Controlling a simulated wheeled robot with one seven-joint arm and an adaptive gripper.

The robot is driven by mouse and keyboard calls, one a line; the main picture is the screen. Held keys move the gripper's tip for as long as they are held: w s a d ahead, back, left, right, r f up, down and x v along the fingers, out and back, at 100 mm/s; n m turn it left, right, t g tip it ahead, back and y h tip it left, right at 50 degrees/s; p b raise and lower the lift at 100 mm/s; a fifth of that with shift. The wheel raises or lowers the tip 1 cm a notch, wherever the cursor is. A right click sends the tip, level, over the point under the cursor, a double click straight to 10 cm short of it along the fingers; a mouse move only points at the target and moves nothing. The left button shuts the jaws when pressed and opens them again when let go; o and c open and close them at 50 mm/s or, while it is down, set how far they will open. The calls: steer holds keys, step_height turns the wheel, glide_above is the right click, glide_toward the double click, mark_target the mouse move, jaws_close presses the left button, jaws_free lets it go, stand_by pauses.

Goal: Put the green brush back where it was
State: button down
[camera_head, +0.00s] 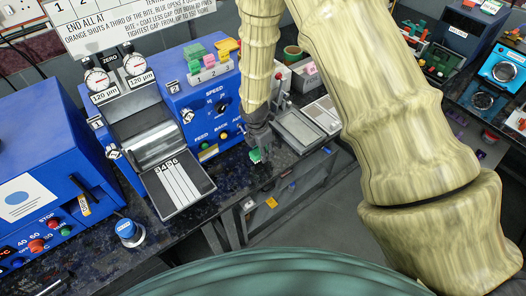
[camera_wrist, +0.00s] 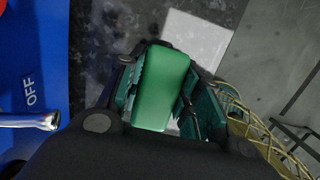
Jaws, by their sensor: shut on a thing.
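My gripper (camera_head: 261,148) is in the middle of the head view, low over the dark speckled bench beside the blue roller machine. It is shut on a green brush (camera_wrist: 160,88), which fills the space between the fingers in the wrist view. In the head view only a small green part of the brush (camera_head: 256,155) shows below the fingers. I cannot tell whether it touches the bench. Other blocks in green, pink and orange sit on top of the blue machine, in a rack (camera_head: 211,73) numbered 1 and 2.
The blue roller machine (camera_head: 172,80) with dials and knobs stands left of my gripper. A grey tray (camera_head: 298,130) lies to its right. A blue-capped jar (camera_head: 128,230) stands at the front left. The bench's front edge is close to my gripper.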

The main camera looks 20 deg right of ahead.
mark_target(259, 152)
steer(key=shift+a+f+p, duration=0.1)
steer(key=shift+f+p, duration=0.55)
steer(key=shift+f, duration=0.2)
steer(key=shift+f, duration=0.4)
steer(key=c, duration=1)
jaws_free()
steer(key=shift+r+b, duration=0.1)
steer(key=shift+b, duration=0.2)
step_height(259, 152, up, 2)
steer(key=shift+a+r+b, duration=0.1)
steer(key=shift+b, duration=0.35)
steer(key=shift+s+a+r+b, duration=0.25)
steer(key=shift+r+b, duration=0.2)
steer(key=shift+r, duration=1)
steer(key=shift+s+a+r+b, duration=0.25)
steer(key=shift+r+b, duration=0.2)
steer(key=shift+r, duration=0.95)
steer(key=shift+s+a+r+b, duration=0.2)
steer(key=shift+r+b, duration=0.25)
steer(key=shift+r, duration=1)
steer(key=shift+w, duration=0.1)
